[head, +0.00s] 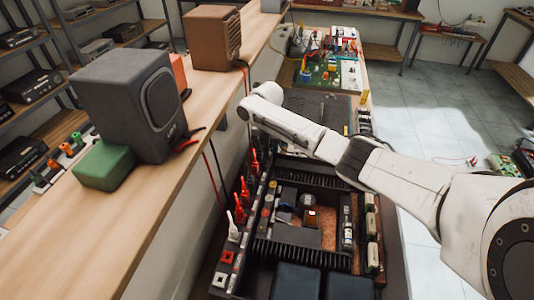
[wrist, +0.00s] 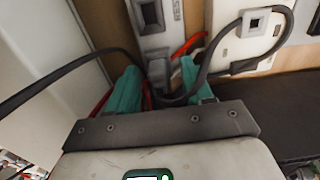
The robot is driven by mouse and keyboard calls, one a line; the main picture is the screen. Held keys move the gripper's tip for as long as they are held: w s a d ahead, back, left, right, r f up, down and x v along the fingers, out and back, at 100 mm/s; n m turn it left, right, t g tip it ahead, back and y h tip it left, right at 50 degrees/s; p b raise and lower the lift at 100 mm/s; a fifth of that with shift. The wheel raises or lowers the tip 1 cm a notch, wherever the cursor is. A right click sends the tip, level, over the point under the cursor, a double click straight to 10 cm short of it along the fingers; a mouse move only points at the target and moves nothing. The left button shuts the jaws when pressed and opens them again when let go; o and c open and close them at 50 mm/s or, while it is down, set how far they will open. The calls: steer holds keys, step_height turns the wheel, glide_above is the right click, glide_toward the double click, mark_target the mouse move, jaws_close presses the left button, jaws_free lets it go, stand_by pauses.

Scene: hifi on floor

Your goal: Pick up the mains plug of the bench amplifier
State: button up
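In the wrist view my gripper (wrist: 160,80) has two teal fingers standing apart. A dark block (wrist: 158,72), possibly the mains plug, shows between and beyond the fingertips; I cannot tell whether they touch it. A black cable (wrist: 85,60) comes in from the left, passes between the fingers and loops up to the right. In the head view my arm's end is over the gap beside the wooden bench; the fingers and plug cannot be made out there. A large open black chassis (head: 262,250), possibly the bench amplifier, lies below my arm.
In the wrist view a grey panel with a square socket (wrist: 149,14) is ahead, and a white plate with another socket (wrist: 256,25) is to the right. Red leads run close to the fingers. The wooden bench (head: 130,215) bears a dark speaker (head: 125,95).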

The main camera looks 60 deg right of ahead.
jaws_close()
steer(key=shift+r, duration=0.1)
stand_by(0.3)
